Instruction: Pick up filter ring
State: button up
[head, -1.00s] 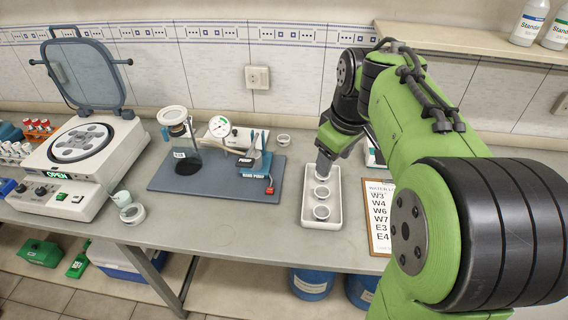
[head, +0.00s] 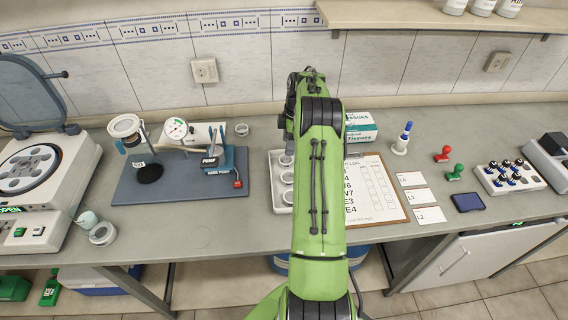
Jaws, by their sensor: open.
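No ring is marked as the filter ring, and several ring-shaped things show in the head view. A small pale ring (head: 242,129) lies on the bench behind the hand pump. White round cups or rings (head: 287,178) sit in a row in a white tray (head: 276,206), partly covered by my arm. Another ring-like piece (head: 102,233) lies at the bench's front left, beside a small pale cup. My green arm reaches forward over the tray's right side and the clipboard. My gripper is hidden behind the arm, so its fingers and any contact cannot be seen.
A blue-grey mat (head: 190,188) holds the filter flask (head: 149,170), gauge and hand pump (head: 218,160). A centrifuge-like machine (head: 30,185) stands at left. A clipboard (head: 375,190), tissue box (head: 361,126) and cards lie at right. Bare bench shows in front of the mat.

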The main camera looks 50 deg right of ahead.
aim_at(285, 163)
jog(key=f, duration=0.6)
jog(key=shift+w+a+f, duration=0.15)
jog(key=shift+a+f, duration=0.15)
jog(key=shift+a, duration=0.05)
jog(key=shift+r, duration=0.1)
jog(key=c, duration=0.7)
